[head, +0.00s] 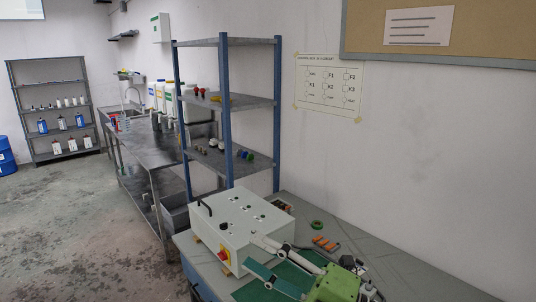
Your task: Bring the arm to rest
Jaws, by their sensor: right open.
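My right gripper (256,254) is at the bottom of the head view, over the workbench (400,262). Its green body is at the lower right, and its two fingers reach up and left, spread apart with nothing seen between them. The fingers are close to the front right of a pale control box (240,217) with a black handle and a red and yellow switch; whether they touch it I cannot tell. My left gripper is not in view.
A green ring (317,224) and several orange parts (325,243) lie on the bench behind the gripper. A blue-posted shelf (228,103) stands behind the control box. The bench's right part is clear. Open floor (70,230) lies at left.

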